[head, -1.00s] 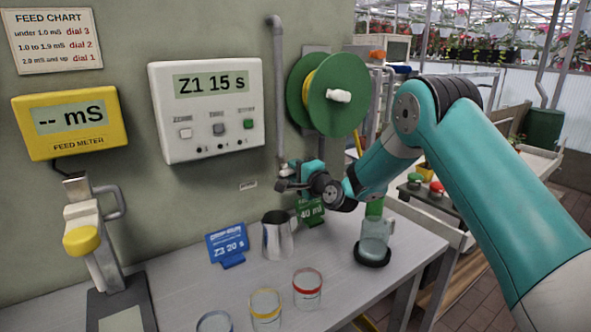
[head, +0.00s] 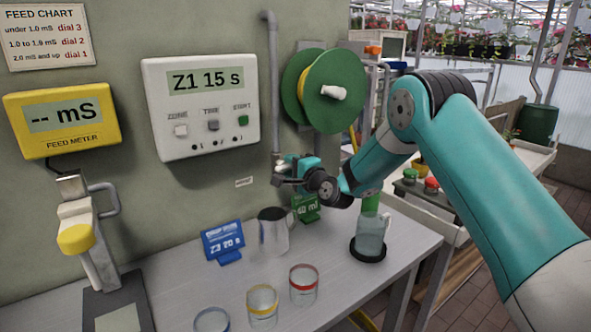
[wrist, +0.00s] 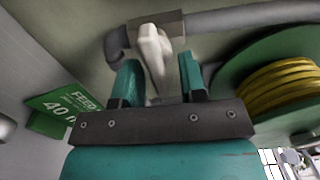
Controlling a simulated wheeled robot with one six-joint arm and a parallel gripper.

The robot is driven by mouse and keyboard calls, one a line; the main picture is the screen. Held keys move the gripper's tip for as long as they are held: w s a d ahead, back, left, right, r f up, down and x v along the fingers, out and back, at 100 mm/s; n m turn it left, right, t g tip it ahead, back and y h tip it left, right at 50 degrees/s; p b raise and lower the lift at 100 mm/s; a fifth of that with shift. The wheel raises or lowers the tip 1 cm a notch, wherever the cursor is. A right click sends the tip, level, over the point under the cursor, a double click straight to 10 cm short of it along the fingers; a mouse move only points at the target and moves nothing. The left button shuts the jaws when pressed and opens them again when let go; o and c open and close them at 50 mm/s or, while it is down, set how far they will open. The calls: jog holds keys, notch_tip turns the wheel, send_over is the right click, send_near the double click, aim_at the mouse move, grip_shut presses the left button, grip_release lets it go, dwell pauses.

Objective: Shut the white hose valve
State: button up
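The white hose valve's lever (wrist: 153,52) shows in the wrist view on the end of a grey pipe (wrist: 230,20). My gripper (wrist: 158,78) is open, with one teal finger on each side of the lever. Gaps show between the lever and both fingers, so it is not clamped. In the head view my gripper (head: 283,174) is at the lower end of the grey wall pipe (head: 271,100), and the valve there is mostly hidden by the gripper.
A green hose reel (head: 335,92) is close on the right. A white control box (head: 203,105) hangs left.

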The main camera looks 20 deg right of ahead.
jog(key=b+v, duration=0.8)
jog(key=v, duration=0.9)
jog(key=shift+s+b, duration=0.15)
jog(key=shift+b, duration=0.2)
jog(key=s+a+r+n+g+y+p, duration=0.4)
jog(key=s+a+n+g, duration=0.5)
jog(key=s+a+n, duration=0.5)
jog(key=s+d+n+g+h+p, duration=0.2)
jog(key=s+n+g+h, duration=0.3)
jog(key=s, duration=1.3)
jog(key=n+g, duration=0.2)
jog(key=g, duration=0.1)
jog(key=shift+s+d+n, duration=0.15)
jog(key=shift+s+n, duration=0.2)
jog(key=shift+n, duration=0.05)
